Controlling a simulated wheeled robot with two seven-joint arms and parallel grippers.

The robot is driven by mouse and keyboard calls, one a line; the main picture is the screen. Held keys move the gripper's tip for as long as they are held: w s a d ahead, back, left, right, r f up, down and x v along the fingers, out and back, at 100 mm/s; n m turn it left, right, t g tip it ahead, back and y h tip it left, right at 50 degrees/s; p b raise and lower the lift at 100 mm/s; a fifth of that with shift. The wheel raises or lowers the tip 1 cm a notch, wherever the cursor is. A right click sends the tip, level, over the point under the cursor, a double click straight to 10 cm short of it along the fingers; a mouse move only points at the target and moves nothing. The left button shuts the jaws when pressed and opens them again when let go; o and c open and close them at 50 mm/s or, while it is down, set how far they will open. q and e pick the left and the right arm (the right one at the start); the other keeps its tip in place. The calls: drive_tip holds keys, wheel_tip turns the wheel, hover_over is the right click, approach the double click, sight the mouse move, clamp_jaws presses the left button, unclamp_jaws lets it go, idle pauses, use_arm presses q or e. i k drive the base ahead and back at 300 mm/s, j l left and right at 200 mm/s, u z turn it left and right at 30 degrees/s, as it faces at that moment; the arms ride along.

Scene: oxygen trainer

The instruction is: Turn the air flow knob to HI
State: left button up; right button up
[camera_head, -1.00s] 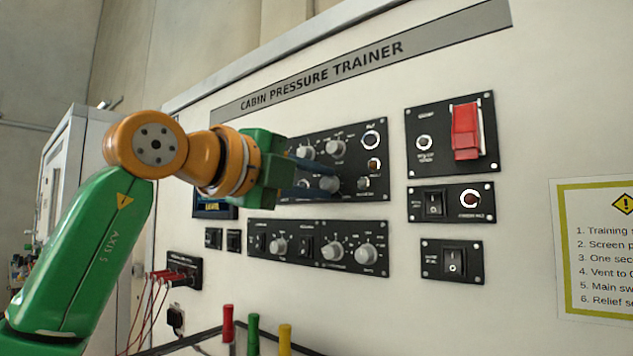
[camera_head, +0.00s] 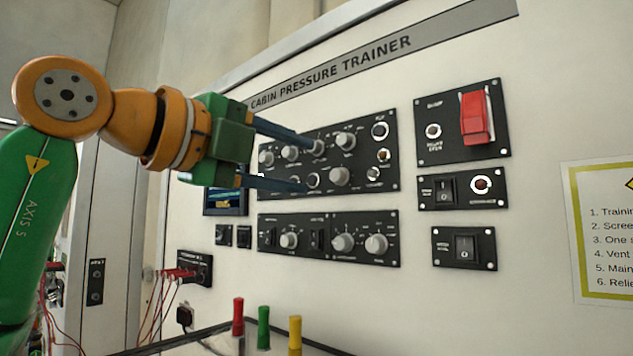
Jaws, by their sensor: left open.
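My left gripper (camera_head: 308,166) is open in front of the upper black control panel (camera_head: 370,133), its two blue fingers spread one above the other with nothing between them. The upper panel carries several grey knobs. The upper fingertip is by an upper-row knob (camera_head: 318,148); the lower fingertip is just left of a small round fitting (camera_head: 313,181). A larger grey lower-row knob (camera_head: 340,177) stands clear to the right of the fingers. The labels are too small to read, so I cannot tell which knob is air flow or its setting. My right gripper is not in view.
The lower panel (camera_head: 330,253) has more knobs and small switches. Right of it are a red guarded switch (camera_head: 475,117) and two rocker switch plates. Red leads plug into a socket plate (camera_head: 195,268) at lower left. Red, green and yellow handles (camera_head: 264,328) stand in front.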

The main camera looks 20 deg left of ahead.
sight(290, 240)
drive_tip(key=k+j, duration=0.3)
drive_tip(key=k, duration=0.15)
drive_tip(key=k+j, duration=0.25)
drive_tip(key=k, duration=0.25)
drive_tip(key=k+j, duration=0.3)
drive_tip(key=k, duration=0.15)
